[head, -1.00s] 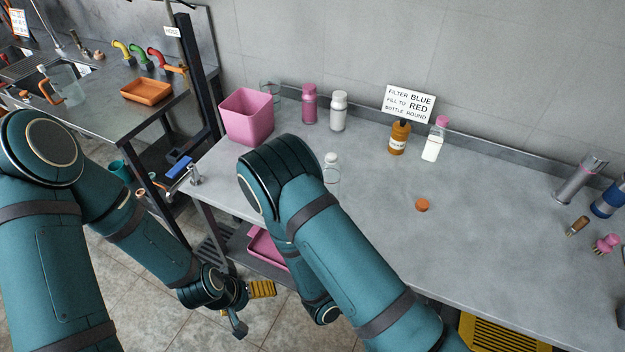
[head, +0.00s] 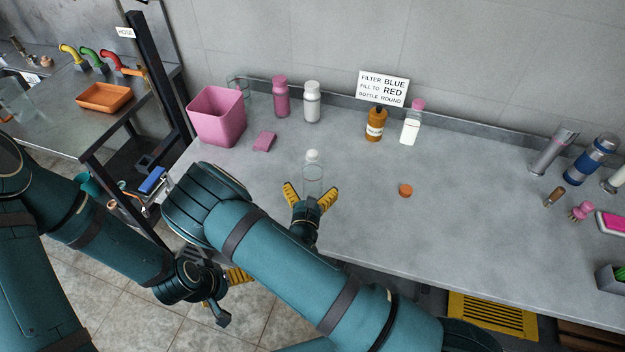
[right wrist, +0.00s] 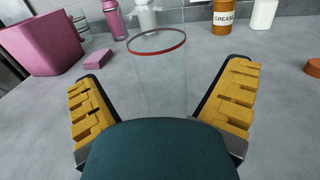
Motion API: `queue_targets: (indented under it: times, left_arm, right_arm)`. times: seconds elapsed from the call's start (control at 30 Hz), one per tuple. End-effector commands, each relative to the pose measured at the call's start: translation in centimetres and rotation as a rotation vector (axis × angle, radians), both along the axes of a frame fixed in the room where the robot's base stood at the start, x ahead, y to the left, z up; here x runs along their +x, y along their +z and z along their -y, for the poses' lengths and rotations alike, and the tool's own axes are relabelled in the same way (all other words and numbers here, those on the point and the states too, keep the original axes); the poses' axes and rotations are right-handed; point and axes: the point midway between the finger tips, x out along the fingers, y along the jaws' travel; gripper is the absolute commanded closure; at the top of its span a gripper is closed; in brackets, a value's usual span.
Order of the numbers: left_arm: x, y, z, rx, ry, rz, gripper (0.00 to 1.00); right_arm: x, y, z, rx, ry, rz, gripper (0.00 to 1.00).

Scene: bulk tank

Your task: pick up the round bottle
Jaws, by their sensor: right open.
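The clear round bottle (head: 313,176) stands upright on the grey counter, with a white top showing above it in the head view. In the right wrist view the clear bottle (right wrist: 160,85) shows a red ring around it. My right gripper (head: 311,192) is open, low over the counter on the near side of the bottle. In the right wrist view its yellow fingers (right wrist: 165,92) are spread on either side of the bottle, with gaps at both sides. My left gripper (head: 232,292) hangs over the floor before the counter, and its jaws are unclear.
A pink bin (head: 216,118), a pink sponge (head: 264,141), a pink bottle (head: 281,98) and a white bottle (head: 312,103) are behind. A brown grease bottle (head: 375,125), a pink-capped bottle (head: 411,124) and an orange cap (head: 405,190) are to the right.

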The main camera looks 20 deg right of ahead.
Motion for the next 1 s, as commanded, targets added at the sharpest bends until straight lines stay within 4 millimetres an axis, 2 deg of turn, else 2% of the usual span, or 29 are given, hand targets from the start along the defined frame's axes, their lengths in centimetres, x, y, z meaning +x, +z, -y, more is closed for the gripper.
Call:
queue_targets:
  times: [0.17, 0.5, 0.8, 0.87, 1.0]
  left_arm:
    - [0.0, 0.0, 0.0, 0.000, 0.000, 0.000, 0.04]
    - [0.0, -0.2, 0.0, 0.001, 0.000, 0.000, 0.04]
    - [0.0, -0.2, 0.0, 0.001, 0.000, 0.000, 0.04]
    - [0.0, -0.2, 0.0, 0.001, 0.000, 0.000, 0.04]
    - [0.0, -0.2, 0.0, 0.001, 0.000, 0.000, 0.04]
  right_arm:
    - [1.0, 0.0, 0.4, 0.000, 0.000, 0.000, 0.02]
    - [4.9, -0.2, 2.2, 0.000, -0.001, -0.001, 0.02]
    - [5.3, -0.2, 2.3, 0.000, 0.000, -0.001, 0.02]
    - [5.3, -0.2, 2.3, 0.000, 0.000, -0.001, 0.23]
    - [5.3, -0.2, 2.3, 0.000, 0.000, -0.001, 0.72]
